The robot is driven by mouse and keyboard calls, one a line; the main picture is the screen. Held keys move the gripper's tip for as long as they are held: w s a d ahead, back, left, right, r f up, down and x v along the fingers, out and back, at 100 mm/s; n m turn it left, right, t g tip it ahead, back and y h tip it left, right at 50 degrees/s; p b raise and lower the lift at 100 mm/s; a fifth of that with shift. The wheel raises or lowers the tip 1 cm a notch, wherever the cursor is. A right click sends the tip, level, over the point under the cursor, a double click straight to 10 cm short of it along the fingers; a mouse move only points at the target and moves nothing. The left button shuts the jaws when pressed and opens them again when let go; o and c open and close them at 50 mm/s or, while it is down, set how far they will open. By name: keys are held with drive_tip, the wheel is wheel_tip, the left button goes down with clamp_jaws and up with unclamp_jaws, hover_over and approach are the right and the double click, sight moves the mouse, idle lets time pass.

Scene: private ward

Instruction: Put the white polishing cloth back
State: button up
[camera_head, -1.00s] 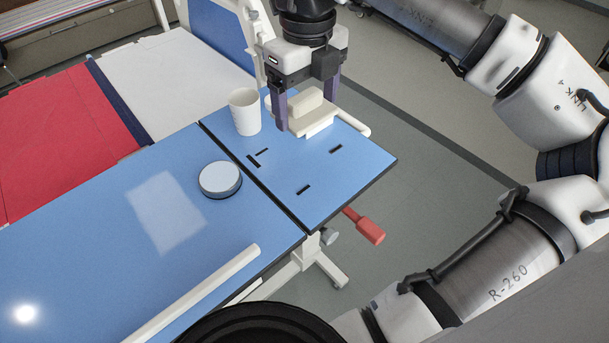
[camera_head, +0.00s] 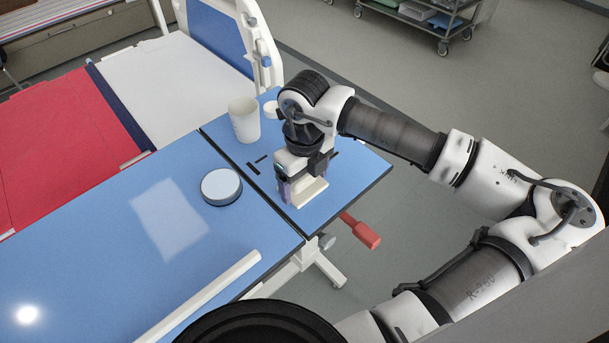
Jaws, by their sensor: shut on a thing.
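My gripper (camera_head: 302,184) points down over the right-hand blue panel of the table (camera_head: 345,185), with its purple fingers shut on a pale cream block with a flat base (camera_head: 313,194). The block is low at the panel; I cannot tell whether it touches the surface. Part of it is hidden by the fingers. I cannot tell whether this block is the white polishing cloth. A pale rectangular patch (camera_head: 168,218) shows on the left panel; it may be only a reflection of light.
A white cup (camera_head: 244,121) stands behind and left of my gripper, with a small cream round thing (camera_head: 270,108) beside it. A round white-topped puck (camera_head: 221,186) sits on the left panel. Dark slots (camera_head: 254,167) mark the right panel. A red handle (camera_head: 361,232) sticks out below its edge.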

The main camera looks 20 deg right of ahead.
sight(304, 178)
drive_tip(key=shift+f, duration=0.15)
drive_tip(key=o, duration=0.9)
drive_tip(key=shift+r, duration=0.2)
wheel_tip(304, 178, up, 12)
drive_tip(key=shift+b, duration=1.05)
